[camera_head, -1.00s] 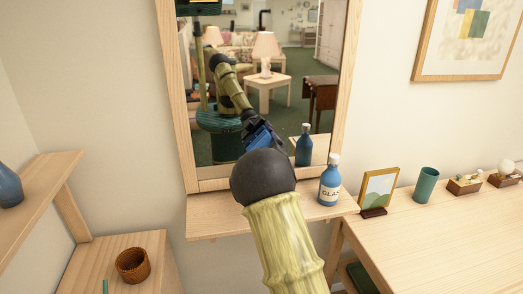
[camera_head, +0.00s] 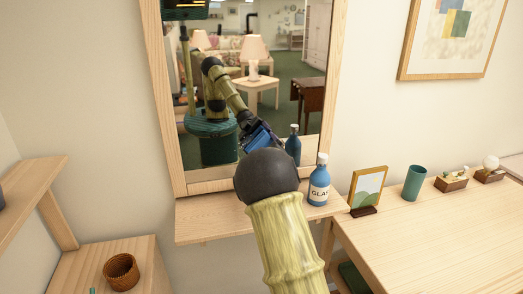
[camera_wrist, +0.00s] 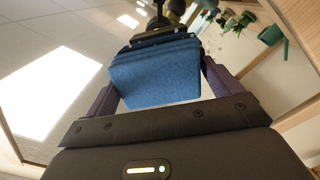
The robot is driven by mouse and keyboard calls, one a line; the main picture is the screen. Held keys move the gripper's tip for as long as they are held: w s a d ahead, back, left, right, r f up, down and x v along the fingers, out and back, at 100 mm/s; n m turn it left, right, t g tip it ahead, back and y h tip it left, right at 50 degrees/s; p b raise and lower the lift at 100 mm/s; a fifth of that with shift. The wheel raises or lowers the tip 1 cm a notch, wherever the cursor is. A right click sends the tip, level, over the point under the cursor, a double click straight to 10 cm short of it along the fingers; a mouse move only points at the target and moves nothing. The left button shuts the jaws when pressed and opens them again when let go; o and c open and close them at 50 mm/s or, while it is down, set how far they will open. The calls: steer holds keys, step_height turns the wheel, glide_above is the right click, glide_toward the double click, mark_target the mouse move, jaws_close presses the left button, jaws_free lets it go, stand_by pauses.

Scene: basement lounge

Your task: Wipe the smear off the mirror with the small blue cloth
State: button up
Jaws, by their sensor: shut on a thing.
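The mirror (camera_head: 300,60) hangs in a light wood frame on the wall. In the head view my arm's black joint hides the gripper itself; its reflection with the blue cloth shows low in the glass. In the wrist view my gripper (camera_wrist: 158,85) is shut on the small blue cloth (camera_wrist: 155,70), which is spread as a pad between the fingers. The mirror glass (camera_wrist: 70,30) lies beyond it with reflections. I cannot tell whether the cloth touches the glass. I cannot make out the smear; a bright white patch at left in the wrist view looks like a reflected light.
A blue labelled bottle (camera_head: 319,182) stands on the shelf (camera_head: 205,222) under the mirror, close right of my arm. A small picture frame (camera_head: 367,188) and a teal cup (camera_head: 413,183) stand on the right-hand table (camera_head: 440,235). A brown woven pot (camera_head: 121,271) is at lower left.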

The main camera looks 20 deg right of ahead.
mark_target(251, 148)
steer(key=shift+w, duration=0.1)
steer(key=shift+r, duration=0.1)
steer(key=shift+a+b, duration=1.15)
steer(key=shift+a, duration=0.75)
steer(key=shift+a+b, duration=0.3)
steer(key=shift+a, duration=0.25)
steer(key=shift+a+b, duration=0.5)
steer(key=shift+a, duration=0.9)
